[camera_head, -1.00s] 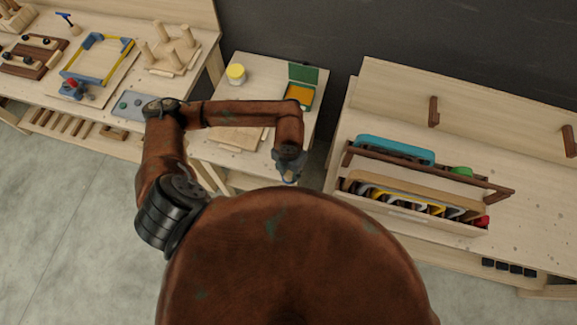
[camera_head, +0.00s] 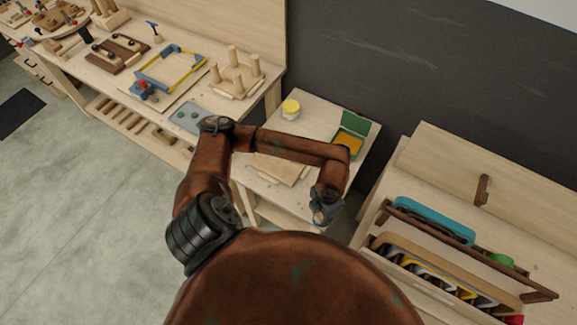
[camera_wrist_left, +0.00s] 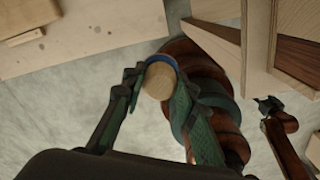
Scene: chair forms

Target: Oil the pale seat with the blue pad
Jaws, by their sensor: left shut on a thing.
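My left gripper (camera_head: 326,208) is in front of the small table's right front corner in the head view. In the left wrist view my left gripper (camera_wrist_left: 155,88) is shut on the blue pad (camera_wrist_left: 159,78), a round piece with a tan face and blue rim. A flat pale board (camera_head: 282,168), which may be the pale seat, lies on the small table (camera_head: 318,122), partly behind my forearm. The gripper is apart from it. A dark gripper on a brown arm, likely my right gripper (camera_wrist_left: 268,105), shows at the right of the wrist view; its jaws are unclear.
A yellow-lidded jar (camera_head: 291,108) and an open green box (camera_head: 350,140) with an orange inside stand on the small table. A long bench (camera_head: 105,75) with wooden parts is at left. A rack with a blue case (camera_head: 433,220) is at right.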

